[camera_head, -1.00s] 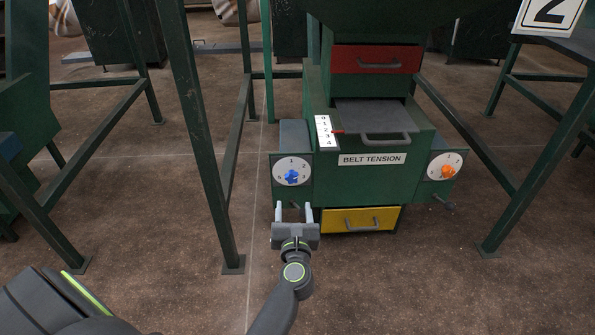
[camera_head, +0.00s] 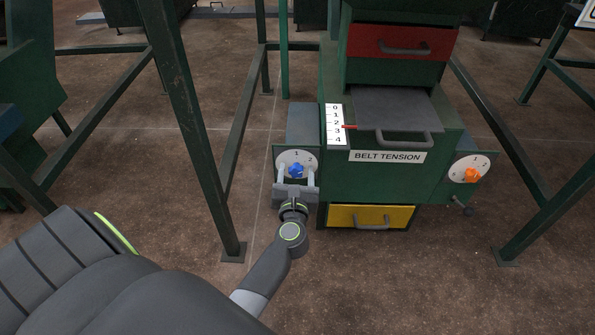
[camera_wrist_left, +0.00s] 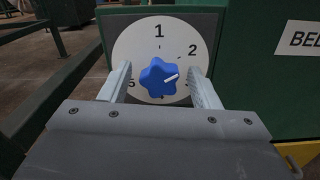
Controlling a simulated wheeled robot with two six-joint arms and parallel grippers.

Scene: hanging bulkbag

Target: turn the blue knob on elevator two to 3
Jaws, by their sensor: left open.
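The blue knob (camera_head: 296,171) sits on a round white dial (camera_head: 294,158) at the left of the green machine. In the left wrist view the knob (camera_wrist_left: 157,78) is star-shaped, and its white mark points right and slightly up, below the 2. The 1 is at the dial's top; the lower right of the dial is hidden behind a finger. My left gripper (camera_head: 296,177) is open, with one finger on each side of the knob and gaps between. It also shows in the left wrist view (camera_wrist_left: 159,80). My right gripper is not in view.
An orange knob (camera_head: 471,175) is on another dial at the right. A BELT TENSION label (camera_head: 387,157), a 0–4 scale (camera_head: 335,125), a red drawer (camera_head: 400,42) and a yellow drawer (camera_head: 371,216) are on the machine. A green post (camera_head: 190,120) stands left of my gripper.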

